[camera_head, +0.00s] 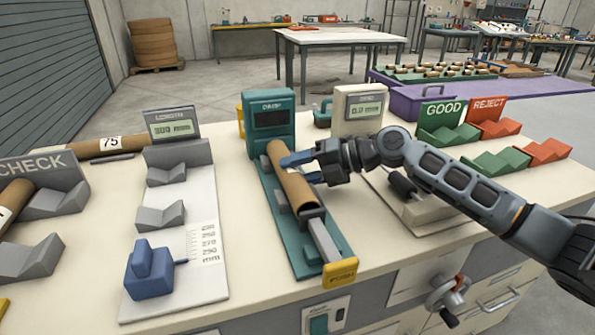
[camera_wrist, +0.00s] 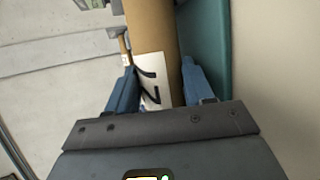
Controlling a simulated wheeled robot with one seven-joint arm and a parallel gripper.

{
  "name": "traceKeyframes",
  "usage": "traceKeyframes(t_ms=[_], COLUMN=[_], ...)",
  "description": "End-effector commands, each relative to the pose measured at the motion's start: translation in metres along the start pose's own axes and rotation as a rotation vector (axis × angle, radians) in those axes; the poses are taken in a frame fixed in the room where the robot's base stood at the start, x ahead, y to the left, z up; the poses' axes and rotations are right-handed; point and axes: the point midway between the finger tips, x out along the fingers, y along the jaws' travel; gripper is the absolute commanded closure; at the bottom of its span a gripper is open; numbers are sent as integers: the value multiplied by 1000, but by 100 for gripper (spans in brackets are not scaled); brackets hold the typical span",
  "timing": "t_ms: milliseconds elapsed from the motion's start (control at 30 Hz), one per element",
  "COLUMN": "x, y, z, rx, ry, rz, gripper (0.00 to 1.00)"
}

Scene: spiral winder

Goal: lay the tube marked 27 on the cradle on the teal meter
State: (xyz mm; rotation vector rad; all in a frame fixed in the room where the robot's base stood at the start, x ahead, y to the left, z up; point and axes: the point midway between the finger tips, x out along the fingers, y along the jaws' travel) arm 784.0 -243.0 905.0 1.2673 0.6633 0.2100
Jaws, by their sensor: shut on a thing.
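A brown cardboard tube (camera_head: 292,188) lies lengthwise over the teal meter (camera_head: 267,100), in line with its base. The wrist view shows the tube (camera_wrist: 153,28) between my fingers, with a white label (camera_wrist: 152,80) whose digits look like 2 and 7, partly cut off. My gripper (camera_head: 296,167) is shut on the tube from the right, near its middle. The cradle under the tube is mostly hidden, and I cannot tell whether the tube's full weight rests on it. A grey slide bar (camera_head: 324,241) and a yellow tag (camera_head: 340,273) stand at the meter's near end.
A grey length gauge (camera_head: 175,210) with a blue block (camera_head: 150,270) stands to the left. A tube marked 75 (camera_head: 103,146) and a CHECK stand (camera_head: 40,170) are farther left. A cream device (camera_head: 358,108) is right of the meter, with green GOOD (camera_head: 446,110) and red REJECT (camera_head: 488,107) stands beyond.

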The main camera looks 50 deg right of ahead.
Motion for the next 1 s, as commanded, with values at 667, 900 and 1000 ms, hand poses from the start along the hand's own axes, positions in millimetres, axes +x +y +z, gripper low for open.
traceKeyframes(t_ms=[667, 900, 1000], x=[0, 0, -2], y=[-4, -5, -6], z=[0, -1, 0], rx=[2, 2, 3], ry=[2, 3, 2], rz=[-7, -10, -11], gripper=[18, 18, 18])
